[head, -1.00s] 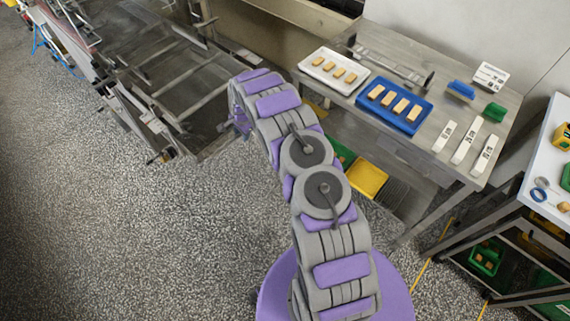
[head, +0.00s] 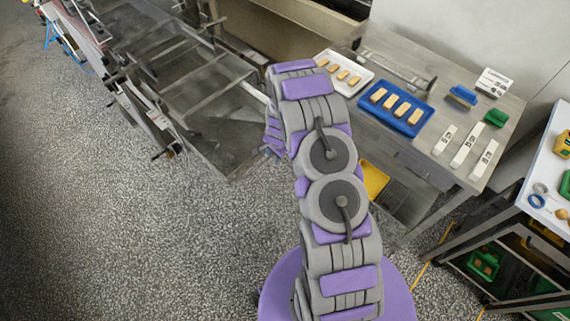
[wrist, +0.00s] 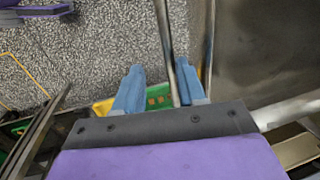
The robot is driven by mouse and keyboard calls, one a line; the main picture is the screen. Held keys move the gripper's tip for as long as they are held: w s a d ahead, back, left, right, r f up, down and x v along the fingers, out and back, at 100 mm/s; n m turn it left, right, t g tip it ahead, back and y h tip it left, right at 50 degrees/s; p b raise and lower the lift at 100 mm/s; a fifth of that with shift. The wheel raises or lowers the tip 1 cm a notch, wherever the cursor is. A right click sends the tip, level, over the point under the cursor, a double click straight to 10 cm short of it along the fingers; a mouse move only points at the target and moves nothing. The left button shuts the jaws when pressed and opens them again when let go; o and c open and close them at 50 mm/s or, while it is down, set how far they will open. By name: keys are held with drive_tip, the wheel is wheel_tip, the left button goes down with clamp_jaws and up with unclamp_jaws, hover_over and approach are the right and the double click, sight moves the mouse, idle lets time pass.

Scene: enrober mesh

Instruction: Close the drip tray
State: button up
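The drip tray (head: 218,140) is a flat grey metal sheet that sticks out low from the enrober toward the floor area. It also fills the right of the wrist view (wrist: 262,45). A round metal bar (wrist: 166,40), which looks like the tray's handle, runs alongside its edge. My gripper (wrist: 158,86) has two blue fingers spread apart. The bar passes between them in the picture, closer to the right finger; I cannot tell whether it touches or lies at fingertip depth. In the head view my arm hides most of the gripper.
A metal table (head: 455,105) at the right holds a white tray (head: 343,74), a blue tray (head: 396,105) with bars, and labelled white blocks. A yellow bin (head: 373,180) stands below it. The enrober frame (head: 150,110) is at the left. The speckled floor (head: 130,235) is open.

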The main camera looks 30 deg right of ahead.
drive_tip(key=shift+s+d+b, duration=0.35)
drive_tip(key=shift+s+b, duration=0.3)
drive_tip(key=shift+s, duration=0.25)
drive_tip(key=shift+s+d+b, duration=0.3)
drive_tip(key=shift+s+b, duration=0.3)
drive_tip(key=shift+s, duration=0.3)
drive_tip(key=shift+s+d+b, duration=0.35)
drive_tip(key=shift+s+b, duration=0.3)
drive_tip(key=shift+s, duration=0.25)
drive_tip(key=shift+s+r, duration=0.1)
drive_tip(key=s+r+p, duration=0.1)
drive_tip(key=r+p, duration=0.5)
drive_tip(key=r, duration=0.3)
drive_tip(key=s+d+r+p, duration=0.1)
drive_tip(key=s+r+p, duration=0.1)
drive_tip(key=r+p, duration=0.4)
wheel_tip(320, 180, up, 4)
drive_tip(key=shift+s+d+r, duration=0.15)
drive_tip(key=shift+s+r, duration=0.1)
drive_tip(key=shift+s, duration=0.05)
